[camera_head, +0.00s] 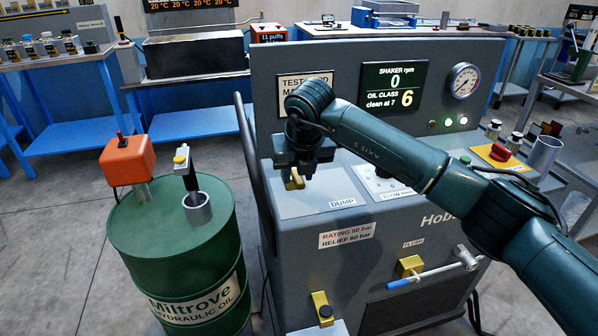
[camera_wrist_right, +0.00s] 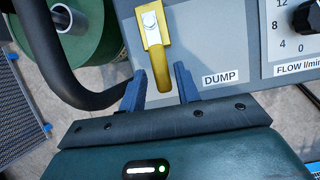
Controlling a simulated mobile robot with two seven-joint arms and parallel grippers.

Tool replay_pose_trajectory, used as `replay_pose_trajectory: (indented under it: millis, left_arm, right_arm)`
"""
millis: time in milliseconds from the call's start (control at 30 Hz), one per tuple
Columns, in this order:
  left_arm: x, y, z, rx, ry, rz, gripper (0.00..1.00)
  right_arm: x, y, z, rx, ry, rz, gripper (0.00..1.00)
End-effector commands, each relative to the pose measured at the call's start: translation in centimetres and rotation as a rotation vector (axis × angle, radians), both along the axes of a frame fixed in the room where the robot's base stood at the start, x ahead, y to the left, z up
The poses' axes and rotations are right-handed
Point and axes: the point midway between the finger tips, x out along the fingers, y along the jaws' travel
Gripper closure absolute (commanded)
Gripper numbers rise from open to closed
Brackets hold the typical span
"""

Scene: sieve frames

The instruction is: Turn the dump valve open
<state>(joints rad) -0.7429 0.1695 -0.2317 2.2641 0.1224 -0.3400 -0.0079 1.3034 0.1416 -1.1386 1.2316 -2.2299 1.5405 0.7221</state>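The dump valve has a yellow handle (camera_wrist_right: 156,60) on a pale bolt, set in the grey panel beside the DUMP label (camera_wrist_right: 221,77). In the right wrist view the handle runs from the bolt toward my gripper and curves at its end. In the head view the handle (camera_head: 294,181) shows just below my right gripper (camera_head: 302,166), which partly covers the valve. In the right wrist view my right gripper (camera_wrist_right: 161,90) is open, with one blue finger on each side of the handle's end and small gaps visible. My left gripper is not in view.
A green oil drum (camera_head: 178,245) stands left of the machine, with a dark bent rail (camera_wrist_right: 62,70) between. The flow dial (camera_wrist_right: 309,17) is right of the valve. A display (camera_head: 394,85) reads shaker 0 and oil class 6. A flush valve (camera_head: 409,266) sits lower on the front.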

Motion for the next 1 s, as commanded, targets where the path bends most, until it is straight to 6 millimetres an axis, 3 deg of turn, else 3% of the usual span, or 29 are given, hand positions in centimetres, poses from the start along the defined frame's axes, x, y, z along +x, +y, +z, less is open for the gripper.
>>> replay_pose_trajectory:
  millis: [333, 467, 1000]
  left_arm:
    - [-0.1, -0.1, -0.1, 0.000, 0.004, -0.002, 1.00]
    - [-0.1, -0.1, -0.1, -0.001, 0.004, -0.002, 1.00]
    - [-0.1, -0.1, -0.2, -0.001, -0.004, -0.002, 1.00]
  right_arm:
    - [-0.1, 0.0, 0.0, -0.001, 0.002, 0.002, 0.60]
    - [-0.4, -0.1, 1.0, 0.000, 0.000, 0.003, 0.60]
    - [-4.4, -1.0, 10.8, -0.001, -0.001, 0.002, 0.60]
